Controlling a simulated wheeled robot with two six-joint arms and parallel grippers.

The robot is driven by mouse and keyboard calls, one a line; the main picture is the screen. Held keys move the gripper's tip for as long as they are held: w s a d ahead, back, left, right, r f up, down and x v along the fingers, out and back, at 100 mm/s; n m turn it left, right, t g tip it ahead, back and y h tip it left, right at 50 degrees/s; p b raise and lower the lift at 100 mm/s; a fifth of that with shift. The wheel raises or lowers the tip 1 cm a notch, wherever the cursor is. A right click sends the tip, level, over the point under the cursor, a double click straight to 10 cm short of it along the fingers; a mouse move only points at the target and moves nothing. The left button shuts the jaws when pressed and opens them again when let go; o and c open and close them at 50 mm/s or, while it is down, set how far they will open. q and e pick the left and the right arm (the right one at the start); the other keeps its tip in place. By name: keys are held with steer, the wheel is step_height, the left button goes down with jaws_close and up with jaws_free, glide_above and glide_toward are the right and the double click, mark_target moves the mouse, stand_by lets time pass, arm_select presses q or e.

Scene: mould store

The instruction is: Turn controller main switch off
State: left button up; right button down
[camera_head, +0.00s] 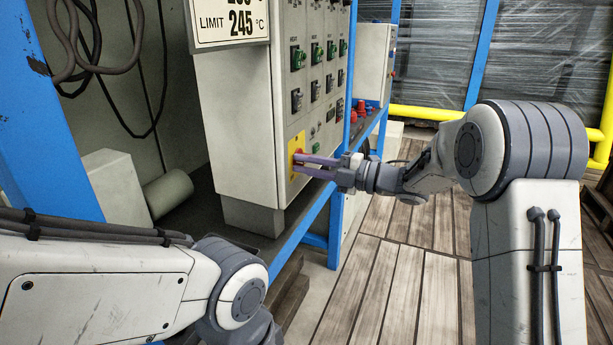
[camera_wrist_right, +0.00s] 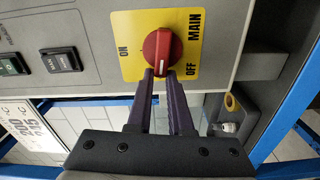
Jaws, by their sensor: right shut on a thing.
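The main switch is a red rotary knob (camera_wrist_right: 163,48) on a yellow plate (camera_wrist_right: 130,28) marked MAIN, ON and OFF. In the right wrist view, ON is at the knob's left and OFF at its lower right. In the head view the yellow plate (camera_head: 296,142) sits low on the front of the grey controller cabinet (camera_head: 238,110). My right gripper (camera_head: 300,163) reaches it from the right. Its purple fingers (camera_wrist_right: 161,76) are shut on the knob's lower end in the wrist view. My left forearm shows at the lower left, but its gripper is out of frame.
Green and black switches (camera_head: 298,58) line the panel above the plate. A blue frame (camera_head: 330,190) carries the cabinet. A second grey box (camera_head: 372,62) and red objects (camera_head: 362,108) are behind it. A yellow rail (camera_head: 425,112) crosses the back. Wooden floor (camera_head: 400,285) lies clear between my arms.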

arm_select(q)
step_height(320, 180, down, 2)
steer(key=shift+f+b, duration=0.25)
steer(key=shift+b, duration=0.6)
arm_select(e)
steer(key=shift+w+d+f+n, duration=0.25)
steer(key=shift+w+n, duration=0.1)
steer(key=shift+n, duration=0.35)
steer(key=shift+r, duration=0.1)
steer(key=c, duration=0.8)
jaws_free()
arm_select(q)
steer(key=shift+w, duration=0.1)
step_height(320, 180, up, 2)
steer(key=shift+r+p, duration=0.1)
steer(key=shift+p, duration=1)
arm_select(e)
steer(key=v, duration=1)
steer(key=shift+s+d, duration=0.2)
